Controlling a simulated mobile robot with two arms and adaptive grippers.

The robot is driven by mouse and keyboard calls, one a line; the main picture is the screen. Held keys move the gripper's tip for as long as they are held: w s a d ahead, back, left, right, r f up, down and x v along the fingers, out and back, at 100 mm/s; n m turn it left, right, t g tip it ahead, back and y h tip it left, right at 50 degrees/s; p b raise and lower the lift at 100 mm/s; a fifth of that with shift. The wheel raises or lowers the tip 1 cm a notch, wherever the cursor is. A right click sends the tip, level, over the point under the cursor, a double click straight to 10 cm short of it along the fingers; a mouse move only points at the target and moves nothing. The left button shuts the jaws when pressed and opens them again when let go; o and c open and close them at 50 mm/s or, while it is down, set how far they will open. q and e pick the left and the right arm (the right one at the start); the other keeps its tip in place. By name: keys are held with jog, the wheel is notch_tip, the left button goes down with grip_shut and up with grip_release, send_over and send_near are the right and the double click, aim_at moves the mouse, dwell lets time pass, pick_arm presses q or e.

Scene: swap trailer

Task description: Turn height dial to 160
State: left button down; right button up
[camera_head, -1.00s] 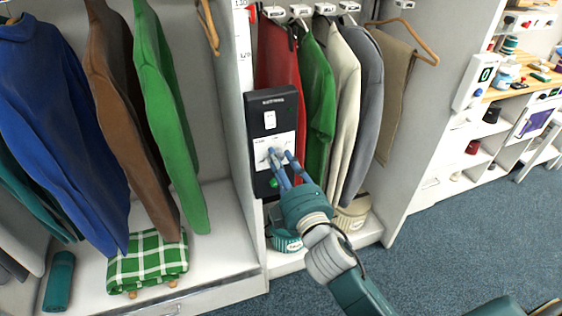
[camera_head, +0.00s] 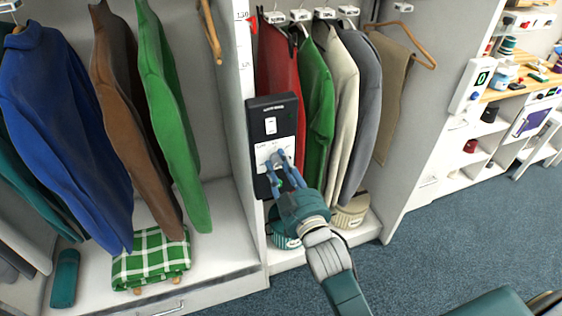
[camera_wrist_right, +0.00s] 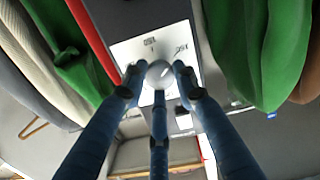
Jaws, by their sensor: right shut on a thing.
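The black control panel (camera_head: 272,115) is mounted on the divider between the two wardrobe bays, with a white scale plate (camera_head: 264,150) on its face. The height dial is a round grey knob (camera_wrist_right: 159,74) on that plate, seen in the right wrist view. My right gripper (camera_head: 279,161) reaches the dial from below, and its blue fingers are closed around the knob. The gripper also shows in the wrist view (camera_wrist_right: 160,85). In the head view the fingers partly cover the dial. My left gripper is not in view.
Hanging garments, including a red one (camera_head: 281,75) and a green one (camera_head: 316,100), are just right of the panel. Blue, brown and green garments hang at left. A green checked cloth (camera_head: 152,260) lies on the shelf. Open carpet (camera_head: 440,220) is at right.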

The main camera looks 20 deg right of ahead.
jog(key=shift+r+m+p, duration=0.15)
jog(key=shift+m+p, duration=0.3)
jog(key=shift+m, duration=0.65)
jog(key=shift+r, duration=0.1)
jog(key=o, duration=1.1)
jog(key=shift+o, duration=0.2)
jog(key=shift+s+f, duration=0.2)
jog(key=s, duration=1.1)
jog(key=shift+s+d, duration=0.15)
jog(key=shift+s, duration=0.15)
jog(key=shift+r, duration=0.1)
